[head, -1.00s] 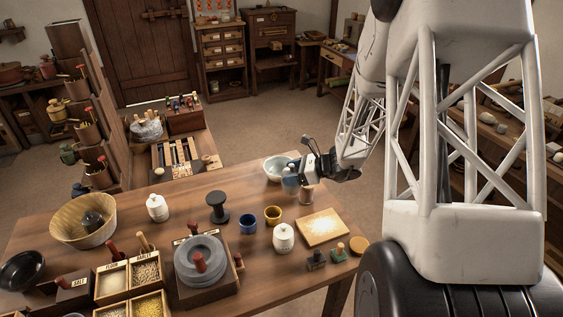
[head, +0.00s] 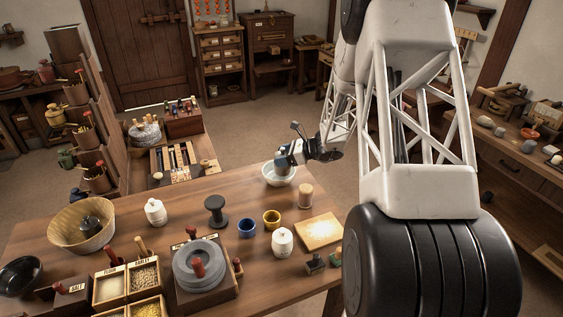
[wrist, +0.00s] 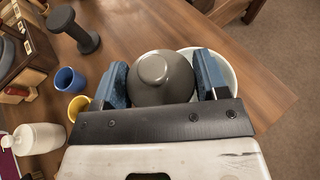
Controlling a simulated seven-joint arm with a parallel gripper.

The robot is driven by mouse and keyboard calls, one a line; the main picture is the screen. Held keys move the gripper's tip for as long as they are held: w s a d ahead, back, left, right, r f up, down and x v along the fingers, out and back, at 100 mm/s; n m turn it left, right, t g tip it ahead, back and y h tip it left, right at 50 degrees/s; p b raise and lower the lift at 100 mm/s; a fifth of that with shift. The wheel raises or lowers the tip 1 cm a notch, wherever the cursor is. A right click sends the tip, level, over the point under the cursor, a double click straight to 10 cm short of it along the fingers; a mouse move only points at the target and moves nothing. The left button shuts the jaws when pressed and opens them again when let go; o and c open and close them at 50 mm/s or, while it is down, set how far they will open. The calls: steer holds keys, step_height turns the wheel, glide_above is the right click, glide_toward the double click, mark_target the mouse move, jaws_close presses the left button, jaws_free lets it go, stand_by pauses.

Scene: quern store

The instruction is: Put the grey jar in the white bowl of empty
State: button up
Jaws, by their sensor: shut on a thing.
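The grey jar (wrist: 165,75) is between the blue fingers of my gripper (wrist: 163,82), which is shut on it. In the wrist view its round lid faces the camera. The white bowl (wrist: 234,82) shows behind the jar and to its right, partly hidden by the jar and a finger. In the head view my gripper (head: 285,158) is at the bowl (head: 280,181), over its back part, near the table's far edge. The jar is mostly hidden there by the finger. I cannot tell whether the jar touches the bowl.
A tan lidded jar (head: 305,196) stands just in front of the bowl. A yellow cup (head: 272,219), a blue cup (head: 247,228), a dark spool (head: 216,212) and a white jar (head: 282,243) stand nearer. A pale board (head: 319,231) lies to the right.

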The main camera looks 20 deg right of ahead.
steer(key=shift+w+d, duration=0.15)
steer(key=shift+w, duration=0.75)
steer(key=shift+f, duration=0.1)
steer(key=shift+f, duration=1.7)
steer(key=shift+f, duration=0.55)
steer(key=o, duration=1.1)
steer(key=shift+o, duration=0.2)
steer(key=shift+r, duration=0.55)
steer(key=v, duration=1.2)
